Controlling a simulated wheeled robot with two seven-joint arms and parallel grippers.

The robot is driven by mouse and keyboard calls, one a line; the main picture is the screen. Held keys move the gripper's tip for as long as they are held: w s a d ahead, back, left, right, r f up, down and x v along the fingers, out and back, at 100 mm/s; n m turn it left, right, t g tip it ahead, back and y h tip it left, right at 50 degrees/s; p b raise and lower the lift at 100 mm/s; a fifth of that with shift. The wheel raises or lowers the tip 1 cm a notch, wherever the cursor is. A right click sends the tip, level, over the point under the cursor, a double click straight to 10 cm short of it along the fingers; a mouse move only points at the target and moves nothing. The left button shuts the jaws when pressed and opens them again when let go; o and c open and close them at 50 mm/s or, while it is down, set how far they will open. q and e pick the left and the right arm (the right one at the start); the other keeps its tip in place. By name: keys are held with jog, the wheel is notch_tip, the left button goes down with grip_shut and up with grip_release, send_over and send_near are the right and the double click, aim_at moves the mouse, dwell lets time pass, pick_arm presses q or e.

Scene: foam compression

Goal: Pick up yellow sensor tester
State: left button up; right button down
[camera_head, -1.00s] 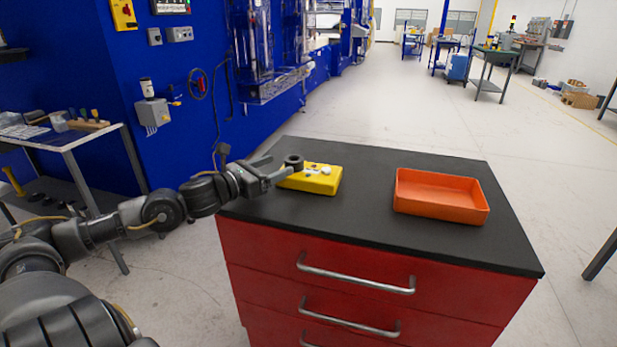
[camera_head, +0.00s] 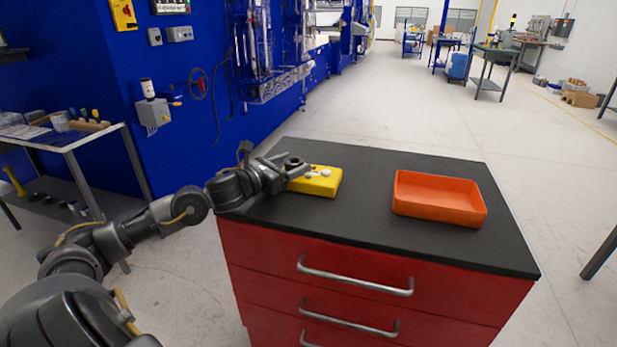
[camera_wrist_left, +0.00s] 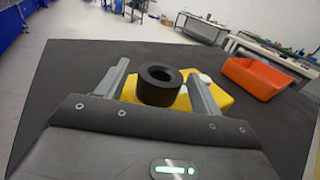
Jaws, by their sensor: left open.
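The yellow sensor tester (camera_head: 322,184) lies on the black top of the red drawer cabinet, at the left part of the top. It has a black ring-shaped part at its left end and small white knobs on top. My left gripper (camera_head: 288,166) is open at the tester's left end. In the left wrist view the open fingers (camera_wrist_left: 158,82) stand on either side of the black ring (camera_wrist_left: 159,86), with the yellow body (camera_wrist_left: 213,97) behind it. I cannot tell whether the fingers touch it. My right gripper is not in view.
An orange tray (camera_head: 440,211) sits empty on the right part of the cabinet top (camera_head: 360,225); it also shows in the left wrist view (camera_wrist_left: 252,80). The black surface between tester and tray is clear. A side table (camera_head: 62,140) stands at the left, by a blue wall.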

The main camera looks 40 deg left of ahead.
pick_arm(q)
jog(key=c, duration=1.3)
jog(key=shift+c, duration=0.5)
jog(key=shift+r, duration=0.15)
